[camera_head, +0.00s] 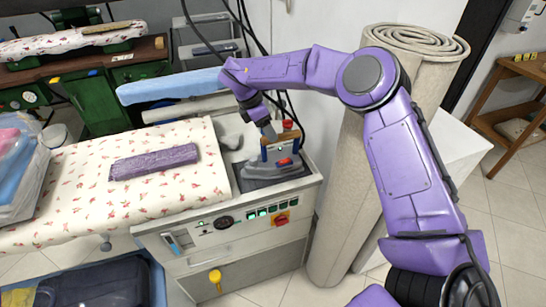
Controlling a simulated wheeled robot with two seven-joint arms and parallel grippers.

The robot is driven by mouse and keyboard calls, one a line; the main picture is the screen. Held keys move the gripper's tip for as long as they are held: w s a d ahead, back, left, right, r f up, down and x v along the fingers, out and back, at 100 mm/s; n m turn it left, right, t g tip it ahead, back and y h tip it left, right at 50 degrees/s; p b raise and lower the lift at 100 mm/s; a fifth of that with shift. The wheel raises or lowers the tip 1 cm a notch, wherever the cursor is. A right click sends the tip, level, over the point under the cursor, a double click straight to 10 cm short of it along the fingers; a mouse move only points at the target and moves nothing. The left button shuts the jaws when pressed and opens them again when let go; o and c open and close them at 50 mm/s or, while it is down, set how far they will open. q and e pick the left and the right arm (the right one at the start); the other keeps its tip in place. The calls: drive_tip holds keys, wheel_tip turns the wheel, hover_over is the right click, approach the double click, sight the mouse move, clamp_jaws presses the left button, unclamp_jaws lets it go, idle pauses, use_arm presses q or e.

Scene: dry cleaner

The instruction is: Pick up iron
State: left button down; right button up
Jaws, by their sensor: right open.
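The iron (268,169) rests on the right end of the ironing station, beside the padded board. It is grey with a brown handle (288,141) and red and blue parts. My right gripper (276,142) is at the iron's handle, pointing down, with its fingers close to or around it. It is open; I cannot tell whether the fingers touch the handle. My left gripper is not in the picture.
The ironing board (80,200) has a floral cover, with a purple folded cloth (153,162) on it. A control panel (240,222) is on the station's front. A rolled carpet (345,190) stands right of it. Black cables hang behind the iron. A wooden shelf (515,110) stands at the far right.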

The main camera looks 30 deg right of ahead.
drive_tip(key=p+x, duration=0.1)
drive_tip(key=x, duration=0.1)
drive_tip(key=p+x, duration=0.1)
drive_tip(key=x, duration=0.1)
drive_tip(key=p+x, duration=0.1)
drive_tip(key=x, duration=0.1)
drive_tip(key=shift+w+d, duration=0.2)
drive_tip(key=shift+w, duration=0.1)
drive_tip(key=shift+s+d+f, duration=0.15)
drive_tip(key=shift+f, duration=0.1)
clamp_jaws()
idle(0.7)
drive_tip(key=shift+w+r, duration=0.2)
drive_tip(key=shift+r, duration=0.05)
